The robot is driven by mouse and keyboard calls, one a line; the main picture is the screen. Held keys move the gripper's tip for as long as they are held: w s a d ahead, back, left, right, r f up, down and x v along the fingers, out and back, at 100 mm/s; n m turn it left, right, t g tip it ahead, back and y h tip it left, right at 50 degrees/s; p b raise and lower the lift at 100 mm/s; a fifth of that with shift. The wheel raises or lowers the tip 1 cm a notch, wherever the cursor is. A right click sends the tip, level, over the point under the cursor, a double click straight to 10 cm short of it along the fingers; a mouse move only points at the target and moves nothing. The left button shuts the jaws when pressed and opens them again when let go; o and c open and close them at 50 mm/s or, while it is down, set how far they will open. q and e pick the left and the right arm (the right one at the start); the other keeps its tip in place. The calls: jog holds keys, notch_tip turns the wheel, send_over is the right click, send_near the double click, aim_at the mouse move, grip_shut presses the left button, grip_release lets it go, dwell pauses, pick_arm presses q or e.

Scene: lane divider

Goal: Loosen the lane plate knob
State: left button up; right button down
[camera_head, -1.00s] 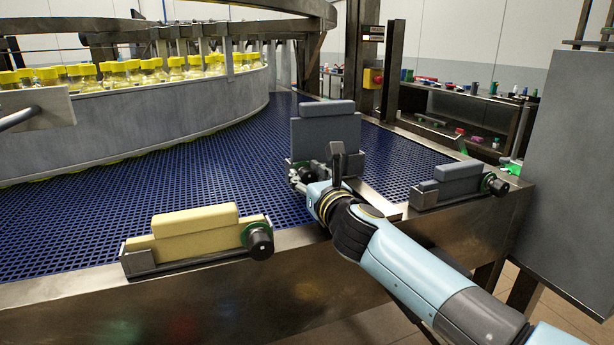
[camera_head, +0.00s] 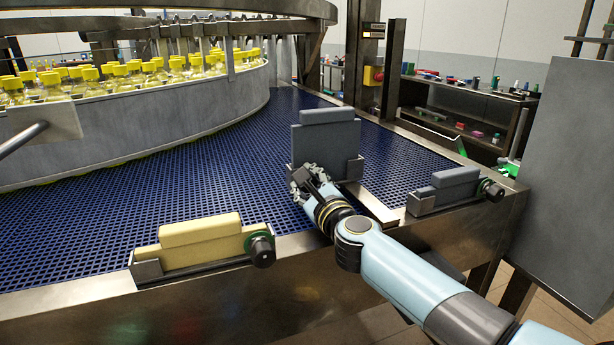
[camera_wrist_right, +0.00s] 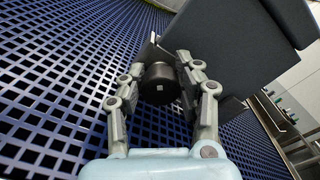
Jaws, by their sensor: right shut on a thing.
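The upright dark grey lane plate (camera_head: 326,140) stands in a metal bracket at the middle of the blue belt. Its black knob (camera_wrist_right: 160,84) shows in the right wrist view, between my right gripper's fingers, beside the lower part of the plate (camera_wrist_right: 222,45). My right gripper (camera_head: 304,178) is shut on this knob, with one finger on each side (camera_wrist_right: 161,72). In the head view the gripper covers the knob. My left gripper is not in view.
A yellow block with a black knob (camera_head: 200,242) sits on the front rail at left. A smaller grey block with a knob (camera_head: 455,190) sits at right. Yellow-capped bottles (camera_head: 135,75) stand behind a curved grey wall. A tall grey panel (camera_head: 565,180) stands far right.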

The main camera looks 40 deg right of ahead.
jog(key=n+p, duration=0.1)
jog(key=n, duration=0.3)
jog(key=shift+n+p, duration=0.4)
jog(key=shift+a+f+n+p, duration=0.1)
jog(key=shift+n+p, duration=0.75)
jog(key=shift+n, duration=1.65)
jog(key=c, duration=0.9)
grip_release()
jog(key=shift+o, duration=0.2)
jog(key=v, duration=1.2)
jog(key=shift+f, duration=0.1)
